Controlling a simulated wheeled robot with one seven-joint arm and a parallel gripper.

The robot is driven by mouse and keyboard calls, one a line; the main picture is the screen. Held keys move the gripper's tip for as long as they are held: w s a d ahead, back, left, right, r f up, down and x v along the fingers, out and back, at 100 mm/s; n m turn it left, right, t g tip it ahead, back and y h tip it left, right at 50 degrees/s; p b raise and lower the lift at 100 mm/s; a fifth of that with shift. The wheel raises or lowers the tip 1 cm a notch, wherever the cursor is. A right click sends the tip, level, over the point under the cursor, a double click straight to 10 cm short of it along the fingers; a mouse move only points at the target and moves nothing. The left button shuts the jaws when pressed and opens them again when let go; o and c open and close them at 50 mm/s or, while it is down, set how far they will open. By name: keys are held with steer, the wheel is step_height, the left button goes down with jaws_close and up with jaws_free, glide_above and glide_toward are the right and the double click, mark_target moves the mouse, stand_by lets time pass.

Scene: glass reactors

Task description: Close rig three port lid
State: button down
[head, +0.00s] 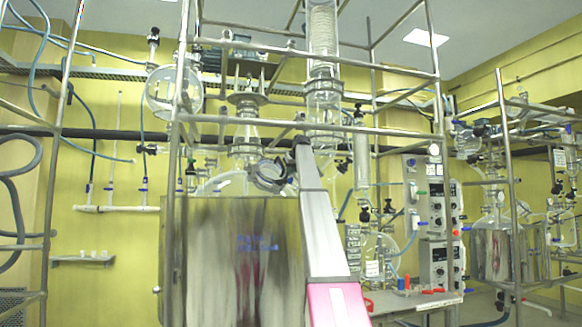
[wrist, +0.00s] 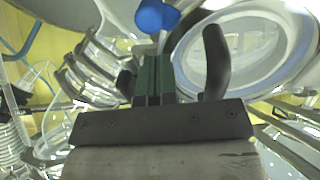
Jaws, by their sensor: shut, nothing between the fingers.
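A round glass port with a pale rim (wrist: 186,62) fills the upper right of the wrist view; I cannot tell lid from port neck there. A dark-rimmed round fitting (head: 268,175) sits at the reactor's top in the head view and may be the same port or its lid. My gripper (wrist: 153,58) has its narrow green fingers together and empty, left of the rim. Whether they touch the glass is unclear. A black curved piece (wrist: 216,62) stands in front of the ring. In the head view my arm hides the fingertips.
A blue knob (wrist: 150,15) is just beyond my fingertips. Metal clamps (wrist: 88,70) and glass tubing crowd the left. Steel frame bars (head: 300,50) surround the reactor, with its shiny vessel jacket (head: 215,260) below. A control panel (head: 432,215) stands at right.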

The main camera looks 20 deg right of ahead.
steer(key=shift+w+f, duration=0.45)
steer(key=shift+w, duration=0.05)
steer(key=shift+w+f, duration=0.1)
stand_by(0.3)
steer(key=shift+s+r, duration=0.35)
steer(key=shift+r, duration=0.05)
steer(key=d+v, duration=0.1)
steer(key=v, duration=1.2)
steer(key=shift+d, duration=0.35)
